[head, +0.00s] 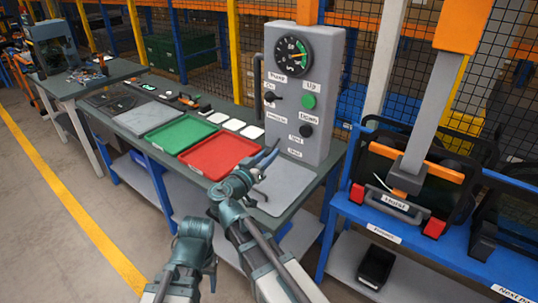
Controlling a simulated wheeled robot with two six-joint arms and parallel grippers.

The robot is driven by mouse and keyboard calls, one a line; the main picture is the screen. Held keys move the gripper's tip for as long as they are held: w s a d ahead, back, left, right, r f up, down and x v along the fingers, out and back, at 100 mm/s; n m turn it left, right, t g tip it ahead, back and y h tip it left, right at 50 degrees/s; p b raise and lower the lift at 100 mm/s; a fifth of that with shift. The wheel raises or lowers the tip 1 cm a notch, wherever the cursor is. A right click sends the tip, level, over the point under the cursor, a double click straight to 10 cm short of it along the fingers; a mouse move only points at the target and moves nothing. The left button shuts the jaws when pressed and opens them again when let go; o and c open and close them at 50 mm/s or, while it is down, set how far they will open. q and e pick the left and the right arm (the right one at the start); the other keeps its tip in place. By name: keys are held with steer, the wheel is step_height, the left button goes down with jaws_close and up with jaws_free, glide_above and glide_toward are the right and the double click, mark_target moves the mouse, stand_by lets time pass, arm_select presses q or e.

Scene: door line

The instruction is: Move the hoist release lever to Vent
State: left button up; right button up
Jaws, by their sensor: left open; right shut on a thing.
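The grey control panel (312,75) stands upright at the back of the bench. Small labels, too small to read surely, sit low on its front (296,139). My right gripper (268,158) reaches to the panel's lower left edge. It is shut on what seems to be the hoist release lever, which the fingers hide almost wholly. I cannot tell which label the lever points at. My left gripper (211,276) is open and empty, low in front of the bench and apart from the panel.
A gauge (293,54), a green Up button (308,101) and a black Down button (305,130) are on the panel. Red (222,154) and green (184,135) trays lie left of it. A blue stand (424,239) with the hoist hook block (409,176) is at right.

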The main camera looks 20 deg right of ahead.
mark_target(268, 151)
jaws_close()
stand_by(0.9)
steer(key=shift+r+p, duration=0.25)
steer(key=shift+p, duration=0.3)
step_height(268, 151, up, 5)
steer(key=g+y+p, duration=0.2)
steer(key=y+p, duration=0.1)
steer(key=p, duration=0.6)
steer(key=g+y+p, duration=0.3)
steer(key=p, duration=0.7)
steer(key=shift+a+f+m+y, duration=0.15)
steer(key=shift+m+y, duration=0.15)
steer(key=shift+g+y+p, duration=0.6)
steer(key=shift+g+p, duration=0.1)
steer(key=shift+p, duration=0.4)
